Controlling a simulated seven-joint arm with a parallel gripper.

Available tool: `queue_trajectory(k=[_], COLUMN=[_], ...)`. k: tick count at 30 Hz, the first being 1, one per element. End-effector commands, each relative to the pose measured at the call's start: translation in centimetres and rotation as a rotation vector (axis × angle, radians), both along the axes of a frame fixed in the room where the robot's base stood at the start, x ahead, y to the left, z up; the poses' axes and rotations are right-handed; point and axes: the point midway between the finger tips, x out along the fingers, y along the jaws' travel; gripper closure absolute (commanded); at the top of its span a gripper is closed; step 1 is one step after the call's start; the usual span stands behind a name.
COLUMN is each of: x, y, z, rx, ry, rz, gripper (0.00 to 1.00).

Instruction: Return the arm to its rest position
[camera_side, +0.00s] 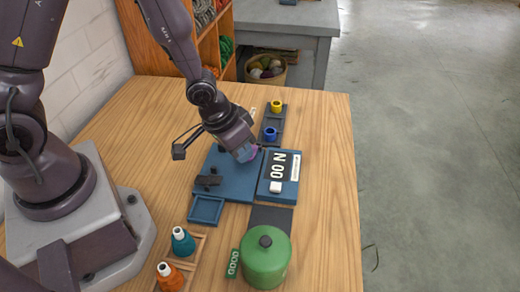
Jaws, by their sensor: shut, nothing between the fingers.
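My gripper (246,153) hangs at the end of my bent arm, low over the back right part of the blue board on the wooden table. It is shut, and no held thing shows in it. A small pinkish-purple patch shows at its fingertips; I cannot tell what it is. Whether the fingertips touch the board is hard to tell. My arm reaches out from the grey base at the left.
A blue display box (278,176) stands just right of my gripper. A rack (273,125) holds a yellow and a blue ring behind it. A green lidded pot (265,262) and teal (183,243) and orange (169,277) bottles stand in front. The table's right strip is clear.

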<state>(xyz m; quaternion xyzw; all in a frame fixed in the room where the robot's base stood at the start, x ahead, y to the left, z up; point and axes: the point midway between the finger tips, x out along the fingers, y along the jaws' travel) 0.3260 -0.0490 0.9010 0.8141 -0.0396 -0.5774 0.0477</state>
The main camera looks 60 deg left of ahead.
Motion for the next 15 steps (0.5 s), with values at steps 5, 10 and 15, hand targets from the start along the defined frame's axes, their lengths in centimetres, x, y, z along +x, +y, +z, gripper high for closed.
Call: queue_trajectory(k=[5, 10, 15], x=[-2.1, -5.3, -8.9], y=[3.0, 4.5, 5.0], z=[5.9, 11.9, 17.3], rx=[0.145, 0.197, 0.184], ry=[0.082, 0.133, 0.125], rz=[-0.020, -0.027, -0.028], gripper=[1.00, 1.00, 1.00])
